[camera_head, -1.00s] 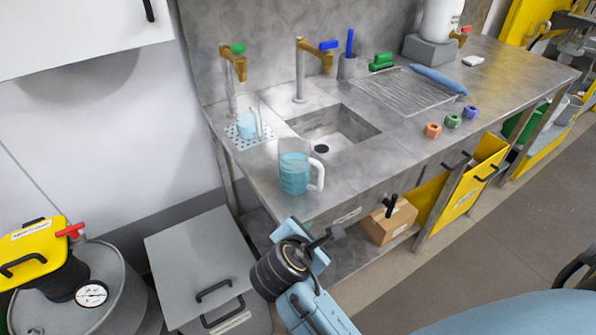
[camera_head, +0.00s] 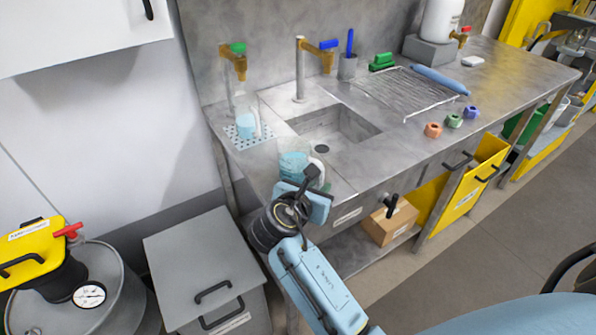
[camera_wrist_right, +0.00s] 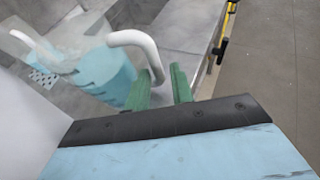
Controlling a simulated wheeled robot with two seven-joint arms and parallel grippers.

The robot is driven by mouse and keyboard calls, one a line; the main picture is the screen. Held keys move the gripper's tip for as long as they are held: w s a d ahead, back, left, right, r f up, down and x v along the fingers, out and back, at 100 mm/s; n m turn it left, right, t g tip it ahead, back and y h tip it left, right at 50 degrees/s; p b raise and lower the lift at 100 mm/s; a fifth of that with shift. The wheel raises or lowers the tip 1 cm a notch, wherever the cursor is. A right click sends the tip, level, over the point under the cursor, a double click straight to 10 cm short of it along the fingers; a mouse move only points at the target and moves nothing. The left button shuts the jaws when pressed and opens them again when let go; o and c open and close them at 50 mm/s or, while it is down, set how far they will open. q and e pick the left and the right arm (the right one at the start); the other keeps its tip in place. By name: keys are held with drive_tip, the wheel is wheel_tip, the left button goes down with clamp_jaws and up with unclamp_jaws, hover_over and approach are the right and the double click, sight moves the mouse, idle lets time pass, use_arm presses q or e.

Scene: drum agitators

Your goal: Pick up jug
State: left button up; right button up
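The clear jug with blue liquid (camera_head: 292,165) and a white handle stands upright on the steel counter, in front of the sink's left part. My right gripper (camera_wrist_right: 160,84) is beside it, and its hand covers the jug's lower part in the head view. In the right wrist view the jug (camera_wrist_right: 106,72) is left of the green fingers. The fingers are apart, and the lower part of the handle (camera_wrist_right: 143,41) shows at the gap between their tips. I cannot tell whether they touch it. My left gripper is not in view.
A smaller vessel with blue liquid (camera_head: 246,126) stands on a perforated plate under the green-handled tap (camera_head: 237,62). The sink (camera_head: 335,125) is behind the jug. Coloured nuts (camera_head: 433,130) lie at the counter's front edge. A grey bin (camera_head: 200,262) stands below left.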

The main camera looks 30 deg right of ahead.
drive_tip(key=b+x, duration=0.1)
drive_tip(key=x, duration=0.4)
drive_tip(key=shift+w+f, duration=0.15)
drive_tip(key=shift+c, duration=0.2)
clamp_jaws()
